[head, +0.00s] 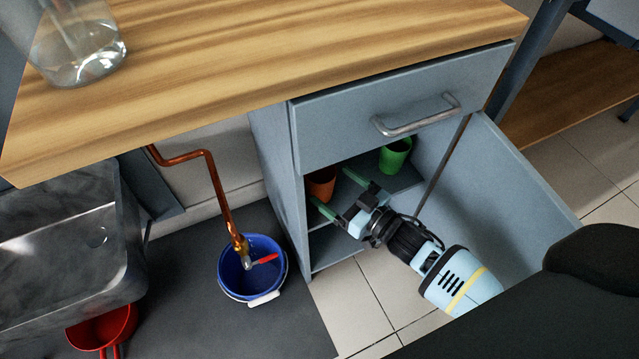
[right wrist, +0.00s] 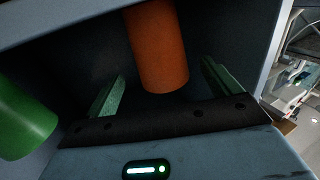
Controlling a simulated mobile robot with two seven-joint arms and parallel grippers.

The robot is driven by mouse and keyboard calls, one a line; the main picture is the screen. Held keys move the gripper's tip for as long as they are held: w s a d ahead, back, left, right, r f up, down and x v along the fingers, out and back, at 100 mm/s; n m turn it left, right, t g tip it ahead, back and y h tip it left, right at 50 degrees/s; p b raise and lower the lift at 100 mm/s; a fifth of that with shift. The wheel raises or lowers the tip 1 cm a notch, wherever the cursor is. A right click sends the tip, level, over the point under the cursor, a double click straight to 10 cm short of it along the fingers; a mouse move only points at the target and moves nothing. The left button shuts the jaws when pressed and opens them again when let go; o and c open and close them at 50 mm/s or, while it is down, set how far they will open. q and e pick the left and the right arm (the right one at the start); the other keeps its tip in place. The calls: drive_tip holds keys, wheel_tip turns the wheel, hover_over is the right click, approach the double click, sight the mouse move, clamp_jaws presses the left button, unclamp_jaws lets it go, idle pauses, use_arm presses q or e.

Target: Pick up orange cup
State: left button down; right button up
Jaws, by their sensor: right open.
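The orange cup (head: 321,184) stands on the upper shelf inside the open grey cabinet, at its left side. In the right wrist view the orange cup (right wrist: 157,48) lies ahead, between the lines of my two fingers. My right gripper (head: 341,190) reaches into the cabinet with its green fingers spread, one on each side of the cup's front. The right gripper (right wrist: 160,90) is open and empty in the wrist view; whether a finger touches the cup I cannot tell. My left gripper is not in view.
A green cup (head: 395,155) stands on the same shelf to the right. The cabinet door (head: 520,190) stands open at the right. A drawer (head: 400,105) with a metal handle is above the opening. A blue bucket (head: 232,278) under a copper pipe stands on the floor to the left.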

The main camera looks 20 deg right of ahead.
sight(320, 177)
drive_tip(key=b+x, duration=0.1)
drive_tip(key=x, duration=0.3)
drive_tip(key=shift+a+f+b, duration=0.1)
drive_tip(key=shift+a+b, duration=0.05)
drive_tip(key=shift+b, duration=0.2)
drive_tip(key=shift+w+a, duration=0.25)
drive_tip(key=shift+w, duration=0.3)
drive_tip(key=shift+c, duration=0.3)
drive_tip(key=c, duration=1)
drive_tip(key=shift+r, duration=0.25)
